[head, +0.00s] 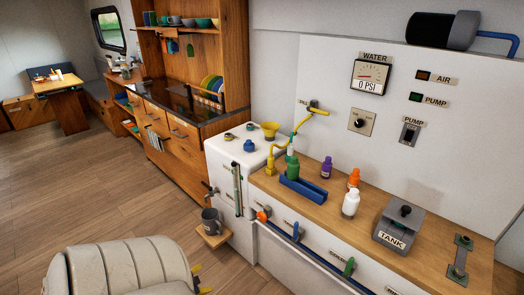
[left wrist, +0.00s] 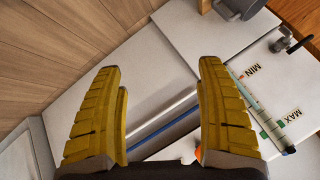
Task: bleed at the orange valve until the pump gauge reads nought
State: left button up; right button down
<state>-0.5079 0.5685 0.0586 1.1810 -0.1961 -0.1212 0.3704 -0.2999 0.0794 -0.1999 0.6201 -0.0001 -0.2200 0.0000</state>
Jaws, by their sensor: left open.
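The pump gauge (head: 370,75), marked WATER, is on the white wall panel, and its readout shows 0 PSI. The orange valve (head: 263,214) is on the front of the white unit, at the left end of a blue pipe (head: 295,234). My left gripper (head: 202,279) shows only as yellow fingertips at the bottom of the head view, below and left of the orange valve and apart from it. In the left wrist view its two yellow fingers (left wrist: 160,110) are spread with nothing between them. A bit of orange shows beside the right finger, partly hidden. My right gripper is not in view.
A grey mug (head: 212,221) stands on a small wooden shelf left of the valve. A clear level tube (head: 237,188) is between them. Bottles and a TANK box (head: 398,228) stand on the wooden counter. A green valve (head: 349,267) is farther right.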

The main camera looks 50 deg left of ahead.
aim_at(260, 218)
pick_arm(q)
jog(key=w+d+r+n+t+h, duration=0.1)
jog(key=w+r+n+t, duration=0.15)
jog(key=w+r, duration=0.8)
jog(key=w+d+r+n+t+h, duration=0.15)
jog(key=w+r+t, duration=0.25)
jog(key=w+r, duration=0.65)
jog(key=shift+g, duration=0.25)
jog(key=x, duration=0.9)
jog(key=r+x, duration=0.1)
jog(key=x, duration=0.3)
jog(key=shift+w+a+f, duration=0.15)
jog(key=shift+w+a, duration=0.1)
jog(key=shift+w, duration=0.3)
jog(key=c, duration=1.2)
